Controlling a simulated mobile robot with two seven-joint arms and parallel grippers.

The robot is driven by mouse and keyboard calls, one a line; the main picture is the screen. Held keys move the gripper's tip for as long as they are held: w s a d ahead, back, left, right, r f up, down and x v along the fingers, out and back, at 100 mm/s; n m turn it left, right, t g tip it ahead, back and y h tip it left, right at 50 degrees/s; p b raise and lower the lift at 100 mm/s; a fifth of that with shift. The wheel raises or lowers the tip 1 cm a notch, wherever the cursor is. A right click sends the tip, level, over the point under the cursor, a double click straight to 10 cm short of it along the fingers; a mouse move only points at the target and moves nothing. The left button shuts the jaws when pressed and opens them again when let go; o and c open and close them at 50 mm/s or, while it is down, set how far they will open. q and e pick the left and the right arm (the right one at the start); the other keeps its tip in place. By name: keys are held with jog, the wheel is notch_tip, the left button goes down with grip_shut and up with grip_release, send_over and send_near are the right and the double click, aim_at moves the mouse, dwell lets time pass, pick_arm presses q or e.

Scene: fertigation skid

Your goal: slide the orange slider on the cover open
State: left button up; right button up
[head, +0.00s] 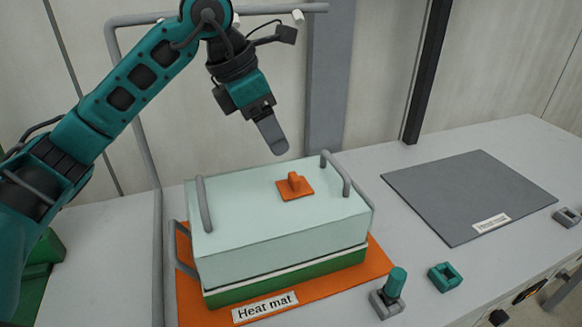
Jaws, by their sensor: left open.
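The orange slider (294,185) is a small plate with an upright tab on top of the pale cover (240,215). The cover is a pale box with grey handles, sitting over a green base (290,277) on the orange heat mat (188,300). My left gripper (273,137) is above and behind the slider, pointing down and apart from it. Its fingers overlap in this view, and it is open with nothing seen between them. My right gripper is not in view.
A grey mat (465,195) lies on the bench to the right, bare. A teal-topped peg in a grey holder (388,293) and a teal block (444,277) stand at the front. Grey pipes and a dark post (428,75) rise behind.

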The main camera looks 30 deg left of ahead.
aim_at(293, 175)
pick_arm(q)
jog(key=x, duration=0.9)
jog(key=shift+w+d+f, duration=0.1)
jog(key=shift+d+f, duration=0.1)
jog(key=shift+f, duration=0.2)
grip_shut()
jog(key=shift+a, duration=0.1)
